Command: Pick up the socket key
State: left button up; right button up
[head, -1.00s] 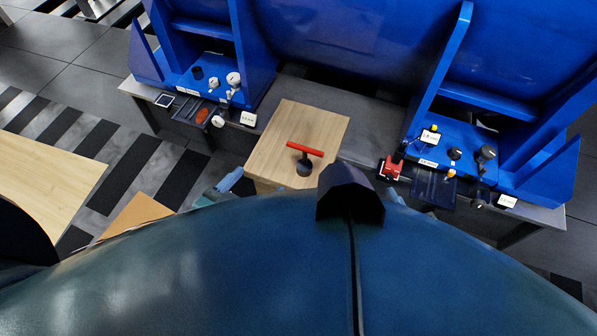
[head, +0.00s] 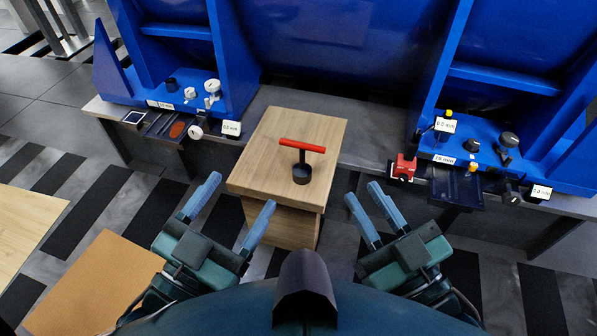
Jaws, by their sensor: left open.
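The socket key (head: 302,161) has a red crossbar handle on top and a dark shaft with a round black socket end. It stands upright on a light wooden block or stand (head: 268,165). My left gripper (head: 234,195) is open and empty, in front of the stand and to its left, apart from the key. My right gripper (head: 362,202) has its two blue fingers spread apart and is empty, in front of the stand and to its right. Neither gripper touches the key.
Blue machine frames stand on a grey bench (head: 268,104) behind the wooden stand, with knobs and labels on both sides. A red block (head: 403,168) sits at the bench edge on the right. An orange-brown board (head: 95,285) lies at lower left.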

aim_at(301, 170)
jog(key=i+j, duration=0.15)
jog(key=j, duration=0.2)
jog(key=i+j, duration=0.15)
jog(key=j, duration=0.2)
jog(key=i+j, duration=0.2)
jog(key=j, duration=0.15)
jog(key=i+j, duration=0.15)
jog(key=j, duration=0.2)
